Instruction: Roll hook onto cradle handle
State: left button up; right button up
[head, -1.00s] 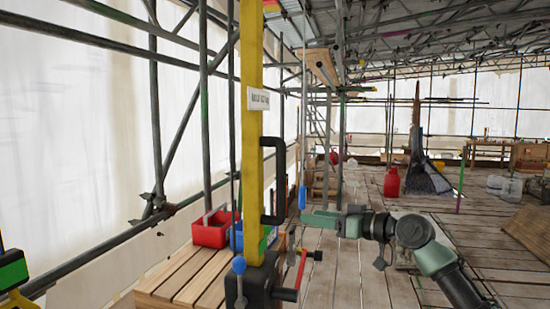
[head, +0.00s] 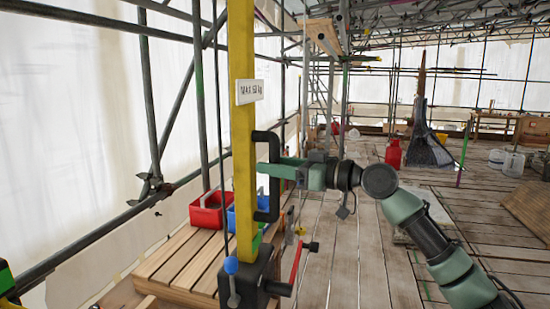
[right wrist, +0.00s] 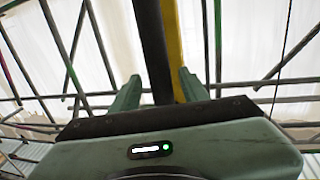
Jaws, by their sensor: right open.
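A yellow upright post (head: 243,140) with a "MAX 50 KG" plate (head: 250,91) carries a black C-shaped handle (head: 274,190) on its right side. My right gripper (head: 268,168) comes from the right and is level with the handle's upper half. In the right wrist view, the dark handle bar (right wrist: 152,50) stands between the two green fingers (right wrist: 160,88). They are open, with gaps showing beside the bar and the yellow post behind. I cannot make out a hook for certain.
The post's black base (head: 254,285) has a blue-knobbed lever (head: 231,266) and a red-handled lever (head: 297,264). A slatted wooden bench (head: 180,262) holds a red bin (head: 208,210) and a blue bin (head: 232,216).

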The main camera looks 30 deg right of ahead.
jog(key=shift+s+a, duration=0.1)
grip_shut()
dwell(1.3)
